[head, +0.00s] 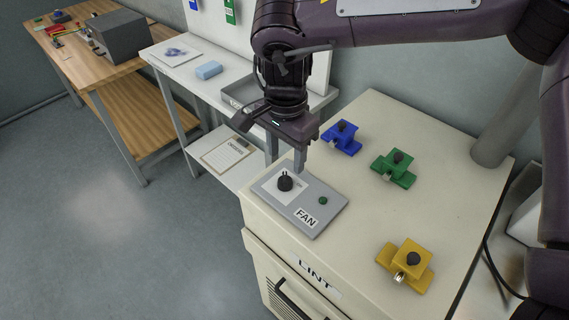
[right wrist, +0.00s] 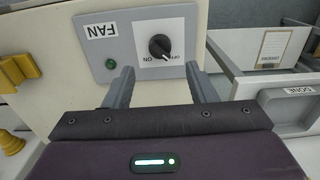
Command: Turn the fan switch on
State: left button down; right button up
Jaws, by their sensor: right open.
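The grey FAN panel (head: 325,212) lies on top of the cream LINT cabinet, near its front left corner. Its black rotary knob (head: 285,182) stands on a white plate, with a small green lamp or button (head: 322,200) beside it. My right gripper (head: 285,158) points down just behind the knob, open and empty. In the right wrist view the knob (right wrist: 159,46) sits ahead of and between the two open fingers (right wrist: 160,78), apart from both. The OFF and ON marks show upside down; the knob's white mark seems to point toward OFF. My left gripper is not in view.
Blue (head: 342,138), green (head: 394,168) and yellow (head: 406,264) blocks with black knobs stand on the cabinet (head: 350,285), right of the panel. A white side table (head: 180,75) and a wooden bench (head: 75,62) stand at the left. Air above the panel's front is clear.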

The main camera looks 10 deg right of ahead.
aim_at(285, 177)
notch_tip(285, 177, down, 6)
jog(key=shift+f+p, duration=0.1)
jog(key=shift+p, duration=0.45)
jog(key=shift+s+a+f, duration=0.1)
jog(key=shift+f, duration=0.25)
jog(key=c, duration=1)
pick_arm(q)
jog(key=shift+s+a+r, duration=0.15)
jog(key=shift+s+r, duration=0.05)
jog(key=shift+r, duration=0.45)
pick_arm(e)
jog(key=shift+o, duration=0.2)
